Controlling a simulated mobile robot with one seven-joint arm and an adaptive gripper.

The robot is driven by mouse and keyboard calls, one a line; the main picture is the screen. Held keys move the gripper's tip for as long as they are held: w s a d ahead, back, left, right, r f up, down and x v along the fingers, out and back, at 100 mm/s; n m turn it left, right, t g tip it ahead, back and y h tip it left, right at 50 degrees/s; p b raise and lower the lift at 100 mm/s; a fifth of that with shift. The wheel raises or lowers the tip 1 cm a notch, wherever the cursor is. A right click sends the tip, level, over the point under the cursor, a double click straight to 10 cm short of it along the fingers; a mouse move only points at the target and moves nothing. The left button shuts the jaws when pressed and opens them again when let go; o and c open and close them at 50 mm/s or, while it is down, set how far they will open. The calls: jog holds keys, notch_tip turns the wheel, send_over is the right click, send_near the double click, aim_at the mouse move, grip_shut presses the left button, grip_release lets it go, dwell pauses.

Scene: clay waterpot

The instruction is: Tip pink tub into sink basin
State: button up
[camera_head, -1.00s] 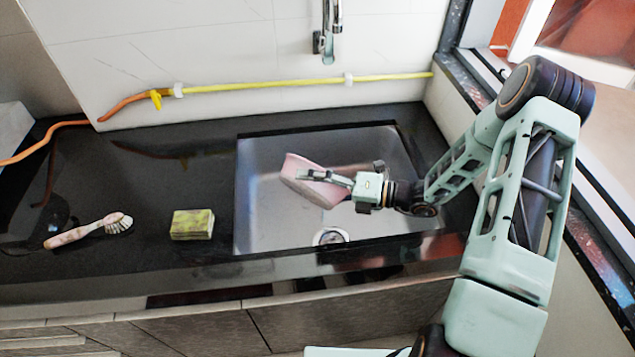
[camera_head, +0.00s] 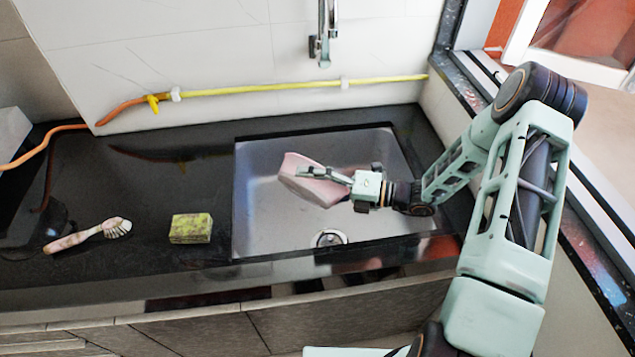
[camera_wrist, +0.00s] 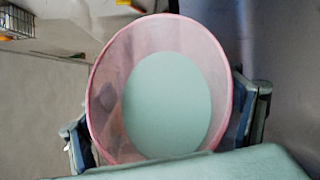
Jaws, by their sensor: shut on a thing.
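My gripper (camera_head: 318,175) is shut on the tub. In the wrist view the pink tub (camera_wrist: 101,82) shows its round rim and a pale green round area inside; whether that is contents or the bottom I cannot tell. The fingers of my gripper (camera_wrist: 160,120) stand on both sides of the tub there. The steel basin's drain shows below the tub, and part of the basin is hidden by my arm.
A yellow-green sponge (camera_head: 190,229) and a brush (camera_head: 88,236) lie on the black counter left of the basin. A faucet (camera_head: 322,40) hangs above the back wall side. A yellow hose (camera_head: 260,90) runs along the wall. A window frame is at right.

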jog(key=shift+s+a+r+n+p, duration=0.15)
jog(key=shift+r+n+p, duration=0.15)
jog(key=shift+r, duration=0.2)
jog(key=shift+s+r+n+p, duration=0.15)
jog(key=shift+r+n+p, duration=0.05)
jog(key=shift+r+p, duration=0.25)
jog(key=f+b, duration=0.1)
jog(key=b, duration=0.2)
jog(key=shift+w+b, duration=0.1)
jog(key=shift+b, duration=0.2)
jog(key=shift+f+b, duration=0.1)
jog(key=shift+b, duration=1.05)
jog(key=shift+b, duration=0.65)
jog(key=n+b, duration=0.1)
jog(key=n+h+b, duration=0.1)
jog(key=b, duration=0.1)
jog(key=shift+s+a+t, duration=0.2)
jog(key=shift+s+t, duration=0.1)
jog(key=shift+s, duration=0.1)
jog(key=shift+h+b, duration=0.3)
jog(key=shift+b, duration=0.1)
jog(key=shift+b, duration=1.15)
jog(key=shift+b, duration=0.3)
